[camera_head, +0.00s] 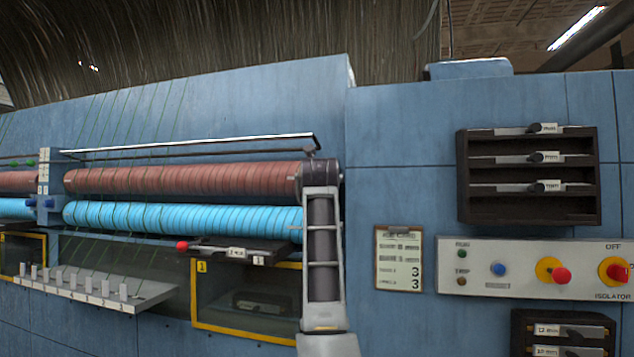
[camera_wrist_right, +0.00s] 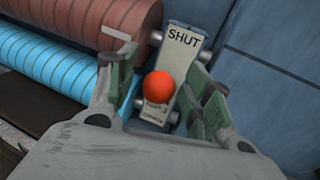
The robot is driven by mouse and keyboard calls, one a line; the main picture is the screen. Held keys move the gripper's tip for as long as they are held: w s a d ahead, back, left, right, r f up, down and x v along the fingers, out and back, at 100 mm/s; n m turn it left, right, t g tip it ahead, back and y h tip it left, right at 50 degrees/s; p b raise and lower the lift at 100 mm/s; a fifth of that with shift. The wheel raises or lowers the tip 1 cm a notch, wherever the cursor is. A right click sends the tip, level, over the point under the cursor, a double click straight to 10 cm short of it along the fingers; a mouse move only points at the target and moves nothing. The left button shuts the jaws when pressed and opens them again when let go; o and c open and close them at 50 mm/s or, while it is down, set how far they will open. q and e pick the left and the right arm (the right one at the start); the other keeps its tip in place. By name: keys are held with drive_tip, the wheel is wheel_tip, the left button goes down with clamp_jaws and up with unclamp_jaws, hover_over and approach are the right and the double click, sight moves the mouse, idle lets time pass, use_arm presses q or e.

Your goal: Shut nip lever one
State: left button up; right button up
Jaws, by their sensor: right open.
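The nip lever shows in the right wrist view as a red ball knob (camera_wrist_right: 158,87) in front of a pale plate (camera_wrist_right: 185,47). The plate reads SHUT at its upper end, and the knob sits below that word. Small print lower on the plate is too small to read. My right gripper (camera_wrist_right: 164,72) is open, with its green-padded fingers on either side of the knob. I cannot tell whether a finger touches it. In the head view I cannot make out the knob near the roller ends. My left gripper is not in view.
A brown roller (camera_head: 180,179) lies above a blue roller (camera_head: 180,217). Below them are a red-tipped black bar (camera_head: 265,246) and a yellow-framed window (camera_head: 196,300) marked 1. A card (camera_head: 399,258), control panel (camera_head: 520,283) and dark rack (camera_head: 528,210) are at right.

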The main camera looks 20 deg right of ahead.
drive_tip(key=shift+w+f, duration=0.15)
drive_tip(key=v, duration=1.2)
idle(0.4)
idle(0.4)
